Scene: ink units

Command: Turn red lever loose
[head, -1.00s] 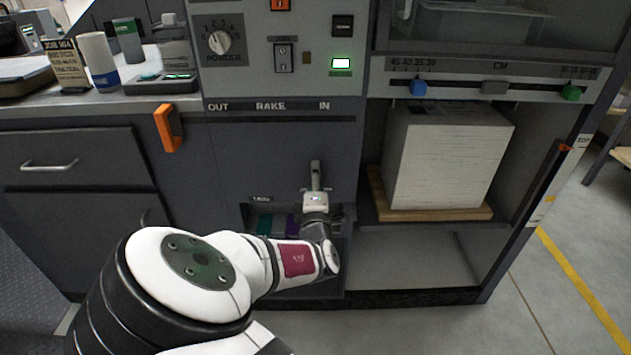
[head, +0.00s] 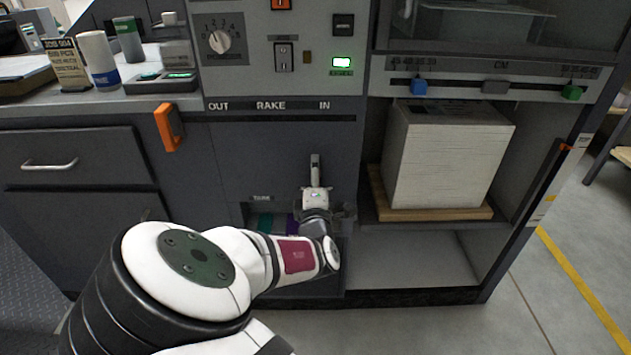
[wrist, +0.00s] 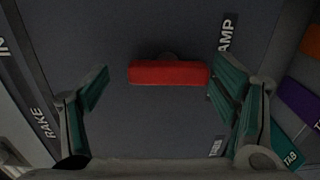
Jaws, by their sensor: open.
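The red lever (wrist: 168,73) shows in the wrist view as a horizontal red bar on the dark panel, with a dark round pivot behind its upper middle. My gripper (wrist: 157,88) is open, its teal-padded fingers apart on either side of the lever. The right finger is close to the lever's right end; I cannot tell whether it touches. There is a clear gap at the left end. In the head view my gripper (head: 318,208) is low at the machine's front, and my wrist hides the lever.
A label ending in "AMP" (wrist: 227,36) is right of the lever. Teal and purple tabs (wrist: 297,104) lie farther right in the wrist view. An orange handle (head: 168,127) juts from the front at left. A paper stack (head: 447,160) fills the bay at right.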

